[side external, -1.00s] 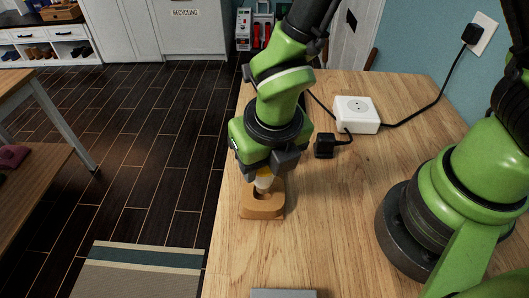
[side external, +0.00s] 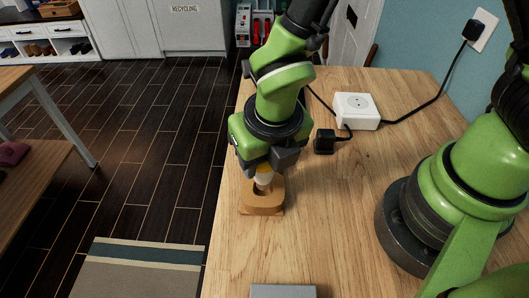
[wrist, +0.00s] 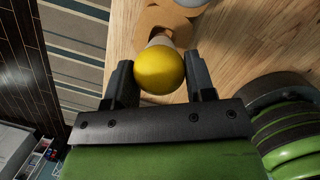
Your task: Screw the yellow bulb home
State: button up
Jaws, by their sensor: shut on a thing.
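The yellow bulb (wrist: 160,71) sits between the two fingers of my gripper (wrist: 160,86) in the wrist view, its pale neck pointing toward the wooden block. In the side view the bulb (side external: 264,179) shows as a pale part below the fingers, just over the wooden block (side external: 263,208). My gripper (side external: 264,166) is shut on the bulb and points down. The wooden block also shows at the top of the wrist view (wrist: 148,21). The bulb's lower end is hidden, so I cannot tell how deep it sits in the block.
A white socket box (side external: 355,111) and a black plug (side external: 324,141) with cables lie behind on the wooden table (side external: 330,220). A grey object (side external: 283,291) is at the near edge. The table right of the block is clear. Its left edge is close to the block.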

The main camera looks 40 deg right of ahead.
jog(key=shift+f, duration=0.25)
jog(key=shift+f, duration=0.3)
jog(key=shift+x, duration=0.9)
dwell(2.8)
jog(key=o, duration=1.2)
jog(key=shift+s, duration=0.2)
jog(key=shift+c, duration=0.2)
jog(key=c, duration=0.4)
jog(key=shift+w+d+r+v, duration=0.1)
jog(key=shift+w+v, duration=0.2)
jog(key=shift+v, duration=1)
jog(key=shift+w+d+r+v, duration=0.1)
jog(key=shift+w+v, duration=0.2)
jog(key=shift+v, duration=1)
jog(key=shift+w+v, duration=0.25)
jog(key=shift+v, duration=1)
